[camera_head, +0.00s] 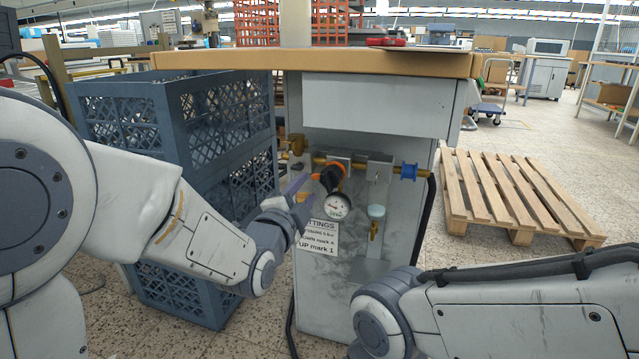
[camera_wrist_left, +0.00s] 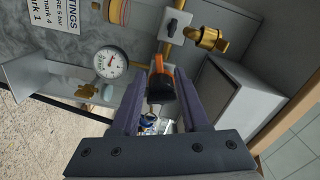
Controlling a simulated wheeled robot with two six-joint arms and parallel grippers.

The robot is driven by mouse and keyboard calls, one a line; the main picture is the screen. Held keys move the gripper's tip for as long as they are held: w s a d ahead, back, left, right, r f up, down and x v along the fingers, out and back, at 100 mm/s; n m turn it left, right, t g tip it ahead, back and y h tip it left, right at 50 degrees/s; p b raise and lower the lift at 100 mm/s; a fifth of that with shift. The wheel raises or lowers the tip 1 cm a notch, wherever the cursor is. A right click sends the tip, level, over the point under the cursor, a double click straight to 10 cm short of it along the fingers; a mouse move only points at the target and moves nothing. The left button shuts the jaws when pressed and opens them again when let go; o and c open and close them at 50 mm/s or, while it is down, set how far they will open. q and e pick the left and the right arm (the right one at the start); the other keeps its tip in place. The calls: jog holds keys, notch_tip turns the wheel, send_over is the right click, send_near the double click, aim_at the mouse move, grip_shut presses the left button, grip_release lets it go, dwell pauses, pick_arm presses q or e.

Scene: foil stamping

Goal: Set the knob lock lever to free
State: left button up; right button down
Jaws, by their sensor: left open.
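A black knob (camera_head: 330,181) with an orange part at its base sits on the regulator under the workbench, above a round white gauge (camera_head: 336,206). In the left wrist view the black knob (camera_wrist_left: 161,90) and the orange part (camera_wrist_left: 168,70) show between my finger ends. I take the orange part to be the lock lever; its setting is not readable. My left gripper (camera_head: 303,190) is open, with its fingers pointing at the knob, one on each side. Whether they touch it I cannot tell. My right arm shows at the lower right, but its gripper is out of view.
A brass pipe (camera_head: 359,164) runs across the cabinet to a blue fitting (camera_head: 409,171). A small brass valve (camera_head: 375,230) hangs right of the gauge. A settings sign (camera_head: 319,236) is below. Blue crates (camera_head: 190,105) stand left; a wooden pallet (camera_head: 510,195) lies right.

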aim_at(318, 178)
pick_arm(q)
jog(key=b+x, duration=0.1)
jog(key=x, duration=0.4)
jog(key=shift+w+d+f, duration=0.1)
jog(key=shift+w+d, duration=0.2)
jog(key=shift+d, duration=0.05)
jog(key=shift+w+d, duration=0.15)
jog(key=shift+w, duration=0.35)
grip_shut()
jog(key=shift+d, duration=0.25)
jog(key=shift+a, duration=0.1)
